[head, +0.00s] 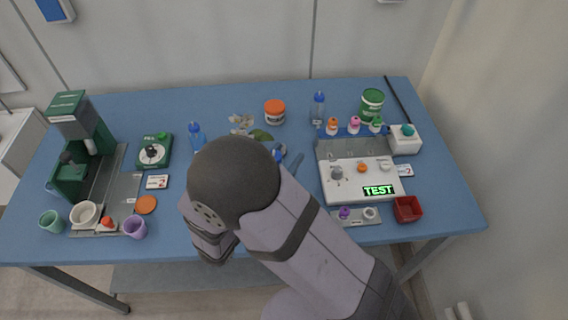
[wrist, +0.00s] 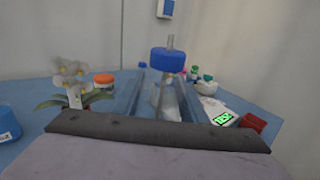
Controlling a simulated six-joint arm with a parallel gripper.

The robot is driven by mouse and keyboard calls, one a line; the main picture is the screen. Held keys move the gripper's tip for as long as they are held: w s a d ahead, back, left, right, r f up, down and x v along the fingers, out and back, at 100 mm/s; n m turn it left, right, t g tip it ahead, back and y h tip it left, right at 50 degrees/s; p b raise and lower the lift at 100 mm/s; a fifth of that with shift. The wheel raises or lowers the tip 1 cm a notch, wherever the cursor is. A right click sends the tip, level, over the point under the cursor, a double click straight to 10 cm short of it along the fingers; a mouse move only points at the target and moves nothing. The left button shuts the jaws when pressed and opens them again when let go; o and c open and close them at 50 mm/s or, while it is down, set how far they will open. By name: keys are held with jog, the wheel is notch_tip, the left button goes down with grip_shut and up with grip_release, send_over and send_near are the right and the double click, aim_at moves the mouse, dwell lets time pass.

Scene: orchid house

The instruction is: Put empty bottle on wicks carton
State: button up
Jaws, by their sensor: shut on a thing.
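My gripper (wrist: 167,108) is shut on a clear bottle with a blue cap (wrist: 167,60), which stands roughly upright between the fingers in the wrist view. The bottle looks empty. In the head view my arm hides most of the gripper, and a bit of blue cap (head: 277,155) shows beyond it. Two small white cartons with printed labels lie on the table: one left of centre (head: 157,182), one at the right beside the white device (head: 404,170). Their print is too small to tell which is the wicks carton.
Another blue-capped bottle (head: 197,134) stands left of my arm, and one (head: 318,108) at the back. A white orchid (head: 240,124) and an orange-lidded jar (head: 275,112) stand behind my gripper. The TEST device (head: 345,192) is at the right, a green machine (head: 80,125) at the left.

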jog(key=shift+f, duration=1.3)
jog(key=shift+f, duration=0.1)
jog(key=o, duration=1)
jog(key=b+v, duration=0.3)
jog(key=v, duration=0.9)
